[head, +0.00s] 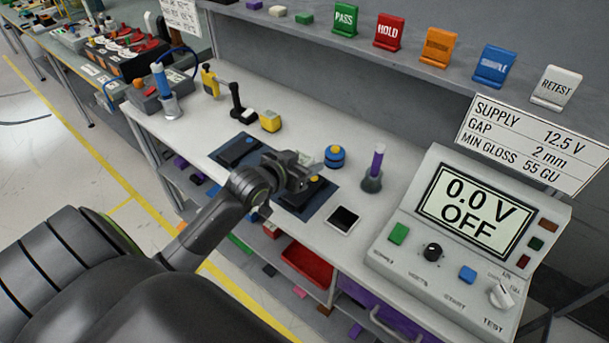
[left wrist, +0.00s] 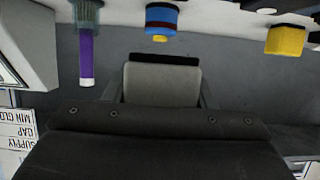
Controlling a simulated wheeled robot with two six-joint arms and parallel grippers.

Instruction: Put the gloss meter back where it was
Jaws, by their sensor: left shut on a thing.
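My left gripper (head: 290,172) is shut on a grey block with a black end (left wrist: 162,82), which looks like the gloss meter. In the left wrist view it sits between the two fingers. In the head view only a pale part (head: 306,158) shows, mostly hidden behind the gripper. The gripper is over the dark blue mat (head: 292,212) on the bench. I cannot tell whether the block touches anything below. A white-framed black tile (head: 342,219) lies right of the mat. My right gripper is not in view.
A large tester (head: 465,225) reading 0.0 V OFF takes up the right side. A shelf with coloured signs (head: 388,32) overhangs the back.

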